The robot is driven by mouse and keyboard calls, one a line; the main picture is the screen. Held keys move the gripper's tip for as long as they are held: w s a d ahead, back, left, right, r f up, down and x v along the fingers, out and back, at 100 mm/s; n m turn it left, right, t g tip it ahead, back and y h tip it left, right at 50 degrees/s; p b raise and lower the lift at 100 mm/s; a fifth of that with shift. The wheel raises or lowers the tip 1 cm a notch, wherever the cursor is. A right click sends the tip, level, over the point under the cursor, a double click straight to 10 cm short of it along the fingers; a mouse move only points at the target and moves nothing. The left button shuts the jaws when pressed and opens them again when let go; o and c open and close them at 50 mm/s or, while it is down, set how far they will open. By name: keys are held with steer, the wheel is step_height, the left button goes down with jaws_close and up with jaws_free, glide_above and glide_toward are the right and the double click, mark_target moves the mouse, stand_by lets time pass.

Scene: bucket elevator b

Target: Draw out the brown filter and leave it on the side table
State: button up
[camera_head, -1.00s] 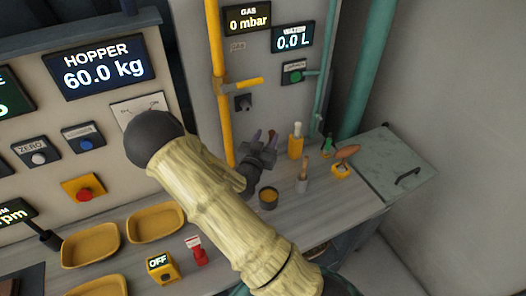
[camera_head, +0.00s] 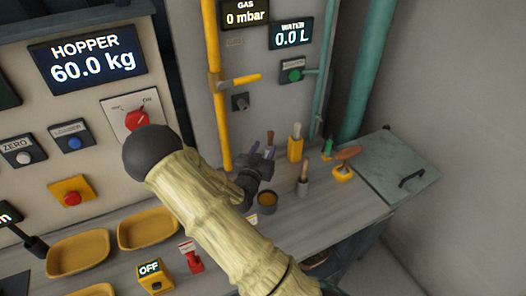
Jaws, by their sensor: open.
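My gripper (camera_head: 262,154) is open above the worktop, at the end of my pale, ribbed arm, which crosses the middle of the view. A small brown-topped piece (camera_head: 270,137) shows just behind the fingers, and a purple one (camera_head: 254,147) is beside them; I cannot tell whether either is touched. I cannot say for sure which thing is the brown filter. Another brown piece (camera_head: 348,153) lies tilted over a yellow holder farther right. No separate side table can be made out with certainty; a grey-green slab (camera_head: 392,172) with a dark handle adjoins the worktop at the right.
A dark cup with yellowish contents (camera_head: 267,203) stands close below my gripper. A yellow block with a pale handle (camera_head: 295,145) and a brush-like tool in a grey pot (camera_head: 303,184) stand to the right. Yellow and green pipes rise behind. Yellow trays (camera_head: 78,251) lie left.

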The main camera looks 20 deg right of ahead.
mark_target(269, 138)
steer(key=p+x, duration=0.2)
steer(key=x, duration=0.3)
steer(key=shift+w+d+r, duration=0.1)
steer(key=shift+w+d, duration=0.1)
steer(key=shift+w, duration=0.05)
steer(key=shift+x, duration=0.75)
jaws_close()
